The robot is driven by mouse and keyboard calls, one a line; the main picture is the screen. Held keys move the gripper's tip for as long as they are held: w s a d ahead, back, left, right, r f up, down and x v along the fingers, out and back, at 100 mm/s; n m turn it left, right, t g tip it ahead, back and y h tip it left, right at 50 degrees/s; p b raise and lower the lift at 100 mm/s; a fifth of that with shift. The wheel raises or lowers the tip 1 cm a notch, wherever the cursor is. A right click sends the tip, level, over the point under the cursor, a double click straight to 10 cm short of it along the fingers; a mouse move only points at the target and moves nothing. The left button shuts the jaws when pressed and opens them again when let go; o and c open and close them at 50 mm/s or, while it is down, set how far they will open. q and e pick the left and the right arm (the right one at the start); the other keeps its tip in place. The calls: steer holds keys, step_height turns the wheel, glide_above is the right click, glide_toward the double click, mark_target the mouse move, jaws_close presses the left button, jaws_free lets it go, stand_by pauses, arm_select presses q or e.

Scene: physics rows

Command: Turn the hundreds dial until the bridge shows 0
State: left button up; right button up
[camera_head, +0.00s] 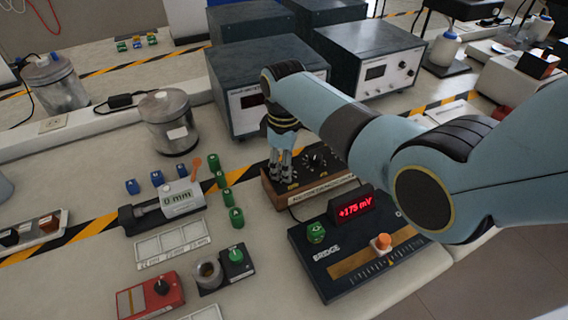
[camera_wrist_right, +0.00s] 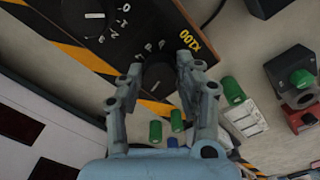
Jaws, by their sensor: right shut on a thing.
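The dial box (camera_head: 335,188) is a black-topped box with wooden sides, behind the bridge (camera_head: 330,262). The bridge's red display (camera_head: 355,208) reads +175 mV. My right gripper (camera_head: 281,178) reaches down onto the left end of the dial box. In the right wrist view its fingers (camera_wrist_right: 160,70) stand either side of a black dial (camera_wrist_right: 157,82), beside a yellow X100 label (camera_wrist_right: 190,41), and are shut on it. A second dial (camera_head: 314,161) with white numbers is free to its right in the head view. My left gripper is not in view.
A green terminal (camera_head: 315,232) and an orange knob (camera_head: 381,241) sit on the bridge. Grey instruments (camera_head: 255,95) stand close behind the dial box. Green blocks (camera_head: 228,195), a gauge (camera_head: 180,198) and a red box (camera_head: 150,296) lie to the left.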

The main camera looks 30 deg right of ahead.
steer(key=shift+c, duration=1.4)
steer(key=shift+r+m+p, duration=0.1)
steer(key=shift+m+p, duration=0.7)
steer(key=shift+m, duration=0.2)
steer(key=m+p, duration=0.1)
steer(key=m, duration=0.1)
steer(key=shift+m, duration=0.3)
steer(key=m+p, duration=0.1)
steer(key=m, duration=0.2)
steer(key=shift+m+p, duration=0.3)
steer(key=shift+p, duration=0.05)
steer(key=shift+m+p, duration=0.4)
steer(key=shift+m, duration=1.5)
